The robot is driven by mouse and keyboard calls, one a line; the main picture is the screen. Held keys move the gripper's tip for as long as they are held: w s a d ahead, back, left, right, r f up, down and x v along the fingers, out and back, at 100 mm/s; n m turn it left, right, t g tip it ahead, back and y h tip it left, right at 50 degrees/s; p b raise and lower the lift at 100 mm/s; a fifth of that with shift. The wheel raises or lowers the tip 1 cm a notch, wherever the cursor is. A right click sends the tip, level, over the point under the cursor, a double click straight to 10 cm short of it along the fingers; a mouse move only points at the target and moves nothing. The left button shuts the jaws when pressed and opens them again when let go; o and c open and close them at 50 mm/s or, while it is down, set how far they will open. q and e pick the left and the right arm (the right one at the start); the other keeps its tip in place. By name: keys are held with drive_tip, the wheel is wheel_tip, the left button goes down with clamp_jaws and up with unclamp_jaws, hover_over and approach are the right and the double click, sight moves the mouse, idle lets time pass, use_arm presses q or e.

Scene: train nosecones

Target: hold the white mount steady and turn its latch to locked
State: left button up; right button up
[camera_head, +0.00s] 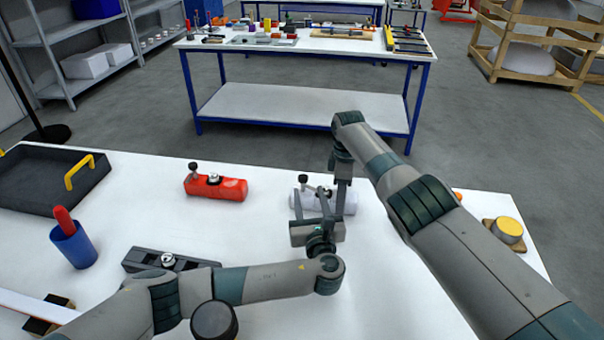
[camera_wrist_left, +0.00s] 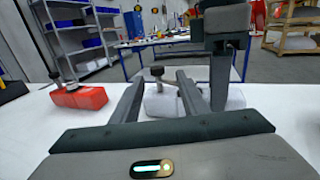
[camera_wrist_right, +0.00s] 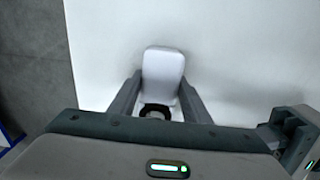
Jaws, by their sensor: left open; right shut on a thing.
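The white mount (camera_head: 349,203) lies on the white table right of centre. Its latch has an upright black knob (camera_head: 303,178) near the mount's left end; whether the latch is locked I cannot tell. My right gripper (camera_wrist_right: 162,86) comes down from above and is shut on the white mount, which also shows in the right wrist view (camera_wrist_right: 163,62). My left gripper (camera_wrist_left: 157,76) is open at the mount's near side. In the left wrist view the latch knob (camera_wrist_left: 157,71) stands between its fingers, apart from both. My grippers hide part of the mount.
A red mount (camera_head: 228,189) with a similar knob lies to the left. A dark fixture (camera_head: 135,258) sits beside my left forearm. A blue cup (camera_head: 74,246) and dark tray (camera_head: 50,178) are at far left. A yellow-topped round part (camera_head: 509,228) is at right.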

sight(302, 175)
use_arm(q)
drive_tip(key=shift+a, duration=0.3)
drive_tip(key=shift+w, duration=0.1)
drive_tip(key=shift+w+a, duration=0.35)
drive_tip(key=shift+w, duration=1.6)
drive_tip(key=shift+w+a, duration=0.35)
drive_tip(key=shift+w, duration=1.6)
drive_tip(key=shift+w+a, duration=0.35)
drive_tip(key=shift+w, duration=1.6)
drive_tip(key=shift+c, duration=0.3)
clamp_jaws()
